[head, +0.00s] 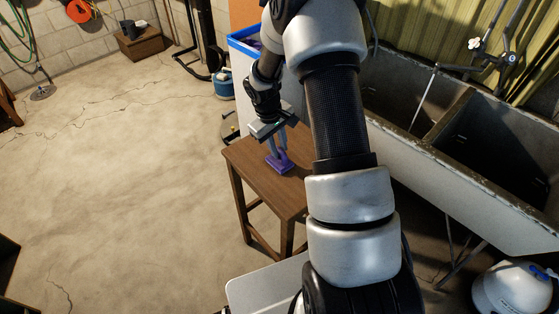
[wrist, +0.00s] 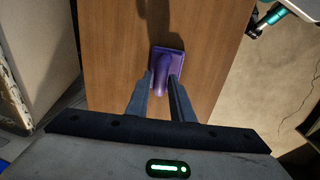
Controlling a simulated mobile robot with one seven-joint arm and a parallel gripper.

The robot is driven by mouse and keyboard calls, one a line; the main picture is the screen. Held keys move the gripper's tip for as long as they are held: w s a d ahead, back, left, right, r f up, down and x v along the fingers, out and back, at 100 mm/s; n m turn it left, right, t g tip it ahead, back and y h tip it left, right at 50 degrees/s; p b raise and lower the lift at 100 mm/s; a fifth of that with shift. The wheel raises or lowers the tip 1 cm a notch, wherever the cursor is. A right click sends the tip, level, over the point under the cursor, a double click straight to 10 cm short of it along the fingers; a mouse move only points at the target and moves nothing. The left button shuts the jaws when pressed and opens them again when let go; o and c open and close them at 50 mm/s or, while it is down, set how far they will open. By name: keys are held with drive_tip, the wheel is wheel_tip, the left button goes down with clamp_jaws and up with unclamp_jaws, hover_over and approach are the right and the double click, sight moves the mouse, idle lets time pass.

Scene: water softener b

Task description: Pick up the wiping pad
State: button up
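The wiping pad (head: 279,164) is purple, with a flat base and a raised handle. It rests on the brown wooden stool (head: 238,156). In the wrist view the pad (wrist: 165,60) lies just ahead of the fingers, with its handle pointing back between them. My gripper (head: 277,148) points down over the pad. In the wrist view my gripper (wrist: 161,78) has its two fingers apart, one on each side of the handle. A gap shows on the left of the handle; contact on the right is unclear.
A grey double sink (head: 440,165) stands to the right, behind my arm. A blue-rimmed bin (head: 240,45) is behind the stool. A white tank (head: 515,290) is at lower right. The concrete floor (head: 120,170) on the left is mostly clear.

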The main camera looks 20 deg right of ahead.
sight(280, 149)
drive_tip(key=shift+w+d+f, duration=0.1)
drive_tip(key=shift+d+f, duration=0.1)
drive_tip(key=shift+f, duration=1)
clamp_jaws()
wheel_tip(280, 149, up, 10)
drive_tip(key=shift+r+p, duration=0.1)
drive_tip(key=shift+p, duration=0.4)
